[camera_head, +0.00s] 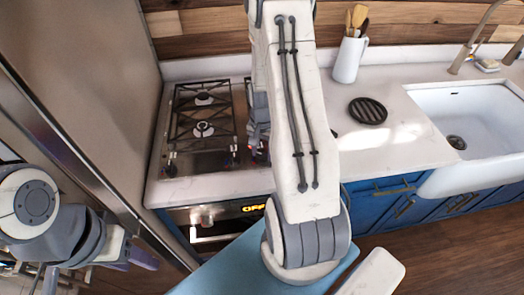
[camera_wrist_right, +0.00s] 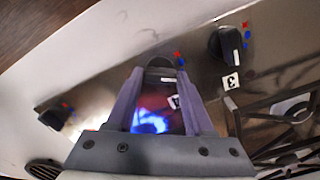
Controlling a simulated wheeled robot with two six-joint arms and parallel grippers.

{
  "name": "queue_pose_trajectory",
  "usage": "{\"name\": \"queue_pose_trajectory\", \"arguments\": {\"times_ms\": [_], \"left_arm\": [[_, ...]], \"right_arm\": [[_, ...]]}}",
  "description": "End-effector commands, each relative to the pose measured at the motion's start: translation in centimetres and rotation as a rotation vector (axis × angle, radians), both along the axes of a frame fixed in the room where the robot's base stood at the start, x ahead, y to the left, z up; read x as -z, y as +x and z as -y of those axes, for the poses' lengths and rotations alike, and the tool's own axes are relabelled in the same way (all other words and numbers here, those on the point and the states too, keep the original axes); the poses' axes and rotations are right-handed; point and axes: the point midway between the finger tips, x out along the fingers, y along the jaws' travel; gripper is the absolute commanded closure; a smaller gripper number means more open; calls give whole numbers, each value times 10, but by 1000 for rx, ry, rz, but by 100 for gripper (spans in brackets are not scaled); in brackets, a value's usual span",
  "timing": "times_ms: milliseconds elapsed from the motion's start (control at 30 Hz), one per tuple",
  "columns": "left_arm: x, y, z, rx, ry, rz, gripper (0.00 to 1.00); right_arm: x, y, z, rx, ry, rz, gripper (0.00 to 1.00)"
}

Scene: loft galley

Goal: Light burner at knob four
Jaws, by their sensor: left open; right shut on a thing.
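The gas cooktop (camera_head: 190,160) is set in the white counter, left of my right arm. In the right wrist view my right gripper (camera_wrist_right: 159,74) is shut on a dark knob (camera_wrist_right: 158,62), with a small label (camera_wrist_right: 173,101) beside it, partly hidden and hard to read. A blue and reddish glow shows between its fingers; I cannot tell whether it is flame. The knob labelled 3 (camera_wrist_right: 228,44) is to the right, another knob (camera_wrist_right: 55,117) to the left. In the head view the front left burner (camera_head: 203,130) shows no flame. My left gripper (camera_head: 143,258) is open and empty, low at the left.
A ridged black trivet (camera_head: 367,111), a white utensil jug (camera_head: 349,60) and a white sink (camera_head: 470,110) are to the right. An oven front with a lit display (camera_head: 254,208) lies below the cooktop. A tall grey panel (camera_head: 90,70) stands at the left.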

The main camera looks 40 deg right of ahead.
Motion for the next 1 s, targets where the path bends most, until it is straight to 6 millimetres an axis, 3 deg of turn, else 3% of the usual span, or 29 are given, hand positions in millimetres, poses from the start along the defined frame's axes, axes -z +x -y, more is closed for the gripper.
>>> {"name": "queue_pose_trajectory", "arguments": {"times_ms": [100, 133, 200, 633, 1000], "left_arm": [[0, 0, 0, 0, 0, 0, 50], [0, 0, 0, 0, 0, 0, 50], [0, 0, 0, 0, 0, 0, 50], [2, 0, 0, 0, 0, 0, 50], [15, 0, 0, 1, 0, 0, 50]], "right_arm": [[-1, 1, 1, -1, -3, 4, 100], [-1, 1, 1, -1, -3, 4, 44], [-1, 1, 1, -1, -3, 4, 18], [-7, 1, 1, -1, -2, 5, 18], [-73, 2, 1, -1, -6, 9, 18]]}}
